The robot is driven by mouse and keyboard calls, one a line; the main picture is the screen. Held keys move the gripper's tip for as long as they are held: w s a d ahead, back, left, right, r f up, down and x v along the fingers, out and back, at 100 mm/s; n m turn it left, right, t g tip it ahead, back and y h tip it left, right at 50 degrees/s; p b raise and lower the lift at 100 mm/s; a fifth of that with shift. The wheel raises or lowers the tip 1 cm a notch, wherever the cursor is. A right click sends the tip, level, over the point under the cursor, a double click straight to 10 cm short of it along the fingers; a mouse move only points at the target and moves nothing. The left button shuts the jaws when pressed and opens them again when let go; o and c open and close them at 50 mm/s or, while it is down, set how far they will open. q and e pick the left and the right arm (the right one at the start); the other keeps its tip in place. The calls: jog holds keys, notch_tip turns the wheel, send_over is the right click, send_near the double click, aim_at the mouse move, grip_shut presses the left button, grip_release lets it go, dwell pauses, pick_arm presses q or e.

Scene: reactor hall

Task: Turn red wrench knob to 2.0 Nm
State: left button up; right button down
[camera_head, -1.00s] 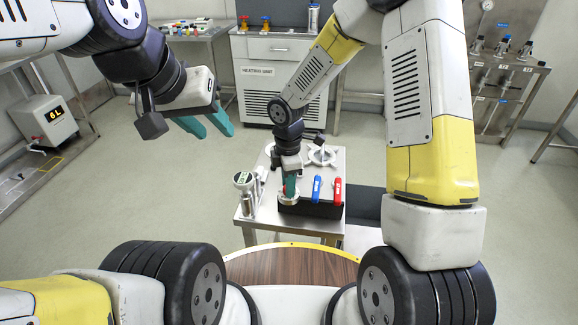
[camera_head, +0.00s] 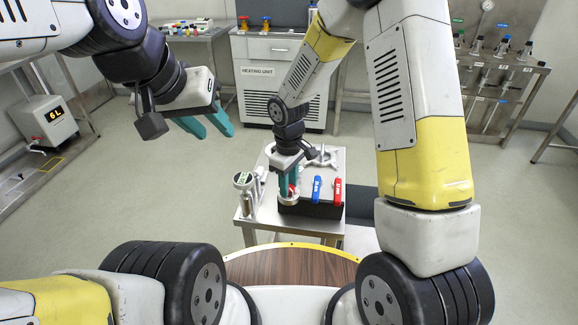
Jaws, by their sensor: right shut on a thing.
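My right gripper (camera_head: 290,184) points down over the small steel table, its teal fingers shut on a small red part (camera_head: 293,185), mostly hidden between them. Just below is a round silver piece (camera_head: 289,200) at the left end of a black block (camera_head: 312,209). A blue handle (camera_head: 317,189) and a red handle (camera_head: 337,191) stand side by side on the block, right of the gripper. A round gauge with a greenish display (camera_head: 242,179) stands at the left; its reading is too small to tell. My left gripper (camera_head: 214,129) is open and empty, well above the floor at left.
Grey metal pieces (camera_head: 321,158) lie at the back of the steel table (camera_head: 256,227). A heating unit cabinet (camera_head: 275,77) stands behind. A box with a lit display (camera_head: 46,120) is at far left, and a rack of fittings (camera_head: 497,75) at far right.

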jog(key=m, duration=0.7)
jog(key=shift+w, duration=0.1)
jog(key=m, duration=0.6)
jog(key=shift+d+m, duration=0.1)
jog(key=shift+m, duration=0.3)
jog(key=c, duration=1.1)
grip_release()
jog(key=shift+o, duration=0.2)
jog(key=shift+r, duration=0.1)
notch_tip(320, 180, up, 7)
jog(key=shift+r, duration=0.35)
